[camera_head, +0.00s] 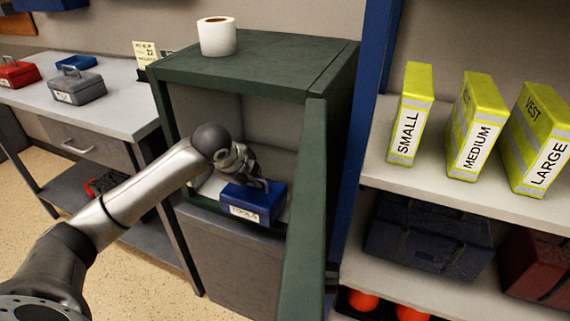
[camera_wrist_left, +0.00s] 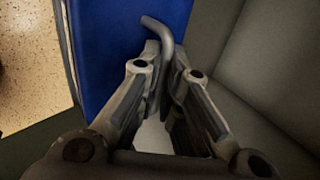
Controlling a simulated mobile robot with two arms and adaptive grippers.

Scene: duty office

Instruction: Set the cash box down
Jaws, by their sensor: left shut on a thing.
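The blue cash box (camera_head: 254,204), with a white label on its front, is inside the open green cabinet (camera_head: 232,68), close to the front edge of its floor. My left gripper (camera_head: 258,183) reaches in from the left and is shut on the box's grey handle. In the left wrist view, the fingers (camera_wrist_left: 166,62) close around the handle (camera_wrist_left: 160,30), and the blue lid (camera_wrist_left: 105,50) lies below. I cannot tell whether the box touches the cabinet floor. My right gripper is not in view.
The cabinet's green door (camera_head: 304,210) stands open on the right. A paper roll (camera_head: 217,38) stands on top. A table at left holds a grey box (camera_head: 78,88), a red box (camera_head: 17,74) and a blue box (camera_head: 76,63). Shelves with yellow vest packs (camera_head: 475,125) are at right.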

